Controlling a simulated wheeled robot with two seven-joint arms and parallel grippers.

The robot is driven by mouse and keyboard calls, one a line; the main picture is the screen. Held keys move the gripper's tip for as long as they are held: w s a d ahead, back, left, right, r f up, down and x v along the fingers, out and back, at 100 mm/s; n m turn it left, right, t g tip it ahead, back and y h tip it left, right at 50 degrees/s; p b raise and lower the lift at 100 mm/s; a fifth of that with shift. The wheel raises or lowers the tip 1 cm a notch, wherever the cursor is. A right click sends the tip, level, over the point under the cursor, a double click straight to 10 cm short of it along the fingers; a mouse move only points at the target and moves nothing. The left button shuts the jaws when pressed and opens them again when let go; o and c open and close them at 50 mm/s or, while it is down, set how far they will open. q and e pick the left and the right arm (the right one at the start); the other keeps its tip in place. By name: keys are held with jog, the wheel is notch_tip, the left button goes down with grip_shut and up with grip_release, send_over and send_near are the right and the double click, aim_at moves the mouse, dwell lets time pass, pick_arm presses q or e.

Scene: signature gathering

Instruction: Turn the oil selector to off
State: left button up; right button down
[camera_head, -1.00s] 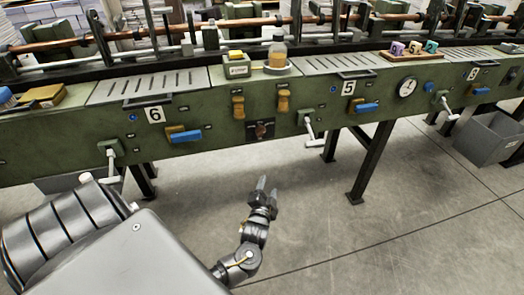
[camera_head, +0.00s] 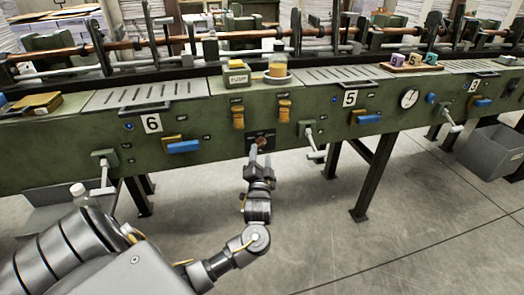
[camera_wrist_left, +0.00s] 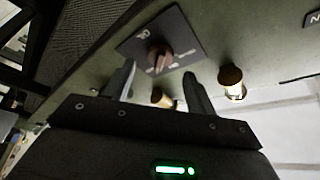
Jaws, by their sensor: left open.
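The oil selector (camera_wrist_left: 160,58) is a reddish-brown knob on a dark square plate on the front of the green machine. In the head view the selector (camera_head: 262,142) sits below two yellow-brown handles, partly hidden by my gripper. My left gripper (camera_head: 257,158) is open, its fingers pointing up at the plate. In the left wrist view its two fingers (camera_wrist_left: 158,85) stand apart, with the knob beyond and roughly between their tips. I cannot tell whether a finger touches the plate. My right gripper is not in view.
Two yellow-brown handles (camera_head: 238,117) stick out above the selector. A white crank (camera_head: 314,144) is to its right, and a blue lever (camera_head: 184,146) to its left. A bottle (camera_head: 277,62) stands on the machine top. The floor before the machine is clear.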

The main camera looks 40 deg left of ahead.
aim_at(262, 146)
pick_arm(q)
jog(key=x, duration=0.3)
jog(key=shift+w, duration=0.1)
jog(key=shift+w+a+r, duration=0.1)
jog(key=shift+w+a, duration=0.05)
jog(key=shift+a, duration=0.05)
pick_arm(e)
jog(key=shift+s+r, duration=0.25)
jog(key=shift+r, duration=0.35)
pick_arm(q)
jog(key=c, duration=0.8)
jog(key=shift+d, duration=0.15)
jog(key=shift+c, duration=0.9)
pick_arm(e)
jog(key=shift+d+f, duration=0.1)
